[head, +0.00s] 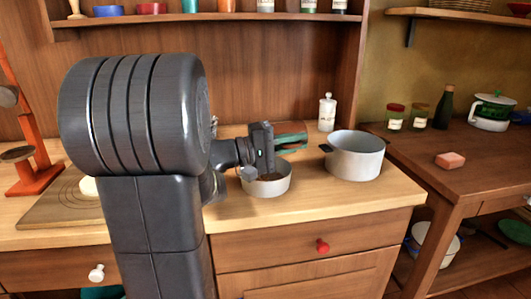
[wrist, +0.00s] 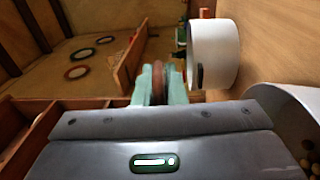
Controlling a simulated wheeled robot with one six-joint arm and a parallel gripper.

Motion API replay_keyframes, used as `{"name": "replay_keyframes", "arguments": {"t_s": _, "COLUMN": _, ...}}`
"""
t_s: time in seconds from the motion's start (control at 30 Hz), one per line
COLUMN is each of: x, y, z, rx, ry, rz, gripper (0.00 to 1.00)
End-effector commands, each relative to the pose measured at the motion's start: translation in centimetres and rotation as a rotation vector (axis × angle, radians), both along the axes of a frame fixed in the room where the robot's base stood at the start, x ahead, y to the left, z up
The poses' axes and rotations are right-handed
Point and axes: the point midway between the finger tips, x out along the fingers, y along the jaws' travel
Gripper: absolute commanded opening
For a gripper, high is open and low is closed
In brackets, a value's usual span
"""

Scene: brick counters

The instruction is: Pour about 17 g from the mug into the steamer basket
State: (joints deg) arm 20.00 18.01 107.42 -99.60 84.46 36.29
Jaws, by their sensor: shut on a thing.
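My gripper (head: 290,139) reaches right from my arm, lying on its side just above and behind a low pale round vessel (head: 268,187), which I take for the steamer basket. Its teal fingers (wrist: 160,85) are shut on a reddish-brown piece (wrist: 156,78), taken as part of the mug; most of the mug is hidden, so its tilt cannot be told. The basket shows brown contents in the head view. In the wrist view its pale wall (wrist: 262,96) is at the lower right, with tan round pieces inside. No falling stream is visible.
A larger white pot (head: 354,160) with dark handles stands right of the basket. A white bottle (head: 327,112) stands behind. An orange stand (head: 38,178) and a board (head: 62,207) are at left. The right counter holds jars, a dark bottle (head: 444,108) and a pink block (head: 450,160).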

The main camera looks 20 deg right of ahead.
Motion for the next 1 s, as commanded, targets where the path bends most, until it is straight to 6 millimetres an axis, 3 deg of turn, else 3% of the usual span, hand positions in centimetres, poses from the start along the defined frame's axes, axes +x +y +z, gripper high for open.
{"name": "replay_keyframes", "arguments": {"t_s": 0.03, "x": 0.0, "y": -0.1, "z": 0.6, "rx": 0.022, "ry": -0.005, "rz": 0.001, "gripper": 0.00}}
{"name": "replay_keyframes", "arguments": {"t_s": 0.37, "x": 0.0, "y": -0.2, "z": 0.1, "rx": 0.059, "ry": -0.011, "rz": 0.001, "gripper": 0.00}}
{"name": "replay_keyframes", "arguments": {"t_s": 1.0, "x": -0.3, "y": -1.4, "z": -0.8, "rx": 0.295, "ry": -0.053, "rz": -0.002, "gripper": 0.00}}
